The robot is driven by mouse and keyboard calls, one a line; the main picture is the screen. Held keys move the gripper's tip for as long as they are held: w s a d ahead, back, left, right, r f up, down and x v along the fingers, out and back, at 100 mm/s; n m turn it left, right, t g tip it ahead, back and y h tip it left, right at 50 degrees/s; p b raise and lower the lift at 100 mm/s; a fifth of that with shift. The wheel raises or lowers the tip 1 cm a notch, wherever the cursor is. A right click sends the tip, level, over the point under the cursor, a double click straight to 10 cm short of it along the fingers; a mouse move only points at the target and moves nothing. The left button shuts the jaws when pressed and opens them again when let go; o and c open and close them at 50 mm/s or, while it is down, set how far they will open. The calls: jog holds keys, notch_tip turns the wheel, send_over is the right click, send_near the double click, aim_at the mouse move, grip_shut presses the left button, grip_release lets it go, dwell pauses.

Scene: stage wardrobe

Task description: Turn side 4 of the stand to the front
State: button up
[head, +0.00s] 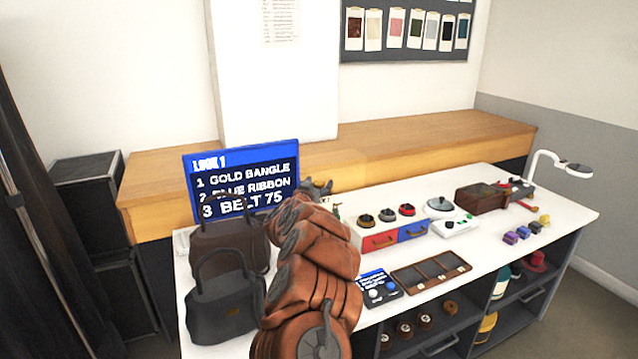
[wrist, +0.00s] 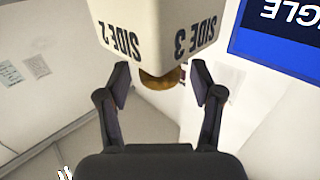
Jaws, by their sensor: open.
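The white stand (wrist: 165,28) fills the top middle of the wrist view, with one corner towards me. Its two visible faces read SIDE 2 and SIDE 3, upside down in this picture; side 4 does not show. A round brass part (wrist: 160,79) shows at the end of the stand. My gripper (wrist: 160,74) is open, with one finger on each side of the brass part and gaps visible to both fingers. In the head view my brown arm covers the middle of the counter, and I cannot make out the stand there.
A blue list screen (head: 240,180) stands behind two dark handbags (head: 225,303) on the left. Drawers (head: 387,238) topped with round items, a sorting tray (head: 431,271) and a small button panel (head: 378,288) are right of my arm. The white counter (head: 490,240) has free room further right.

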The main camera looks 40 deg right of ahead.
jog(key=shift+w+d, duration=0.15)
jog(key=shift+d, duration=0.2)
grip_shut()
dwell(0.6)
